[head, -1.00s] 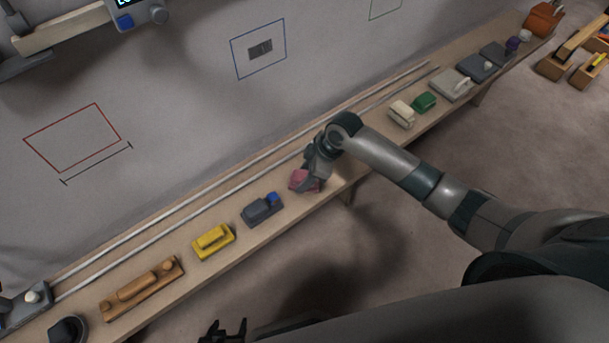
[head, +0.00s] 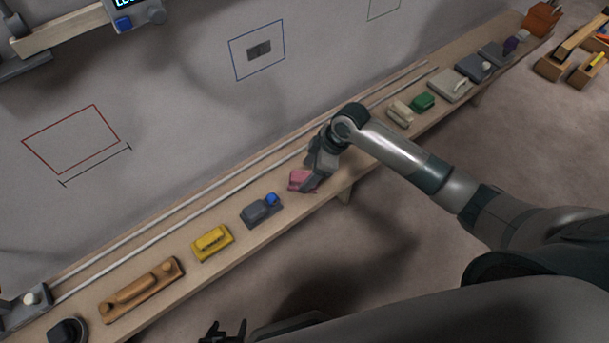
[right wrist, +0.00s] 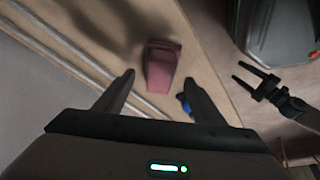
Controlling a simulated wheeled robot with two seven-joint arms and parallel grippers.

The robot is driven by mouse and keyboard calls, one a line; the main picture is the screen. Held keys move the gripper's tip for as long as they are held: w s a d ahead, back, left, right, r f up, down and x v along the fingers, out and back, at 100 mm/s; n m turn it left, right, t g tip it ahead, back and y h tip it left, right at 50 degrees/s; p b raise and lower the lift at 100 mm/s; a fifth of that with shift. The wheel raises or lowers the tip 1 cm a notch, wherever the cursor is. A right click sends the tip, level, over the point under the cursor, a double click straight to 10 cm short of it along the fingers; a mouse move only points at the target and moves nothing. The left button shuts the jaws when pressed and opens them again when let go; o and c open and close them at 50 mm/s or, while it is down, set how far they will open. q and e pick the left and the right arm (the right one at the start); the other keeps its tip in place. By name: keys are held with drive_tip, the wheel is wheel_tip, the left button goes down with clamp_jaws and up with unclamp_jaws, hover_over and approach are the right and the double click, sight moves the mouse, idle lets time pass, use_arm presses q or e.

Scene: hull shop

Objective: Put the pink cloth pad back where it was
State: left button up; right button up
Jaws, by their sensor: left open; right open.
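The pink cloth pad (head: 302,180) lies on the long wooden shelf (head: 230,208), between the grey block with a blue knob and the cream block. My right gripper (head: 313,178) is just above and beside the pad in the head view. In the right wrist view the pad (right wrist: 161,66) lies beyond the two spread fingertips (right wrist: 158,80), with clear space on both sides of it. My right gripper is open and empty. My left gripper (head: 224,333) is open at the bottom edge of the head view, away from the shelf.
Along the shelf stand the grey block with a blue knob (head: 261,209), a yellow block (head: 212,243), a wooden hand tool (head: 142,289), a cream block (head: 400,114) and a green block (head: 423,102). Two metal rails (head: 180,226) run along the back. The wall shows a red outline (head: 71,139).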

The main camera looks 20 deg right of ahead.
drive_tip(key=v, duration=0.8)
drive_tip(key=shift+r, duration=0.3)
idle(0.3)
drive_tip(key=s+a+f+m+t, duration=0.1)
drive_tip(key=s+a+f+m, duration=0.15)
drive_tip(key=s, duration=0.45)
drive_tip(key=s+a+f+m, duration=0.2)
drive_tip(key=s+a+f, duration=0.15)
drive_tip(key=s, duration=0.35)
drive_tip(key=s+d+f+m+h, duration=0.2)
drive_tip(key=s+d+m+h, duration=0.4)
drive_tip(key=s, duration=0.9)
drive_tip(key=w+f+t+y, duration=0.1)
drive_tip(key=w+f, duration=0.2)
drive_tip(key=f, duration=0.6)
drive_tip(key=w+f+t+y, duration=0.1)
drive_tip(key=w+f+y, duration=0.15)
drive_tip(key=f, duration=0.55)
wheel_tip(320, 180, down, 17)
drive_tip(key=s+a+t, duration=0.1)
drive_tip(key=s+a, duration=0.1)
drive_tip(key=a, duration=0.1)
drive_tip(key=shift+s+t, duration=0.3)
drive_tip(key=shift+s, duration=0.1)
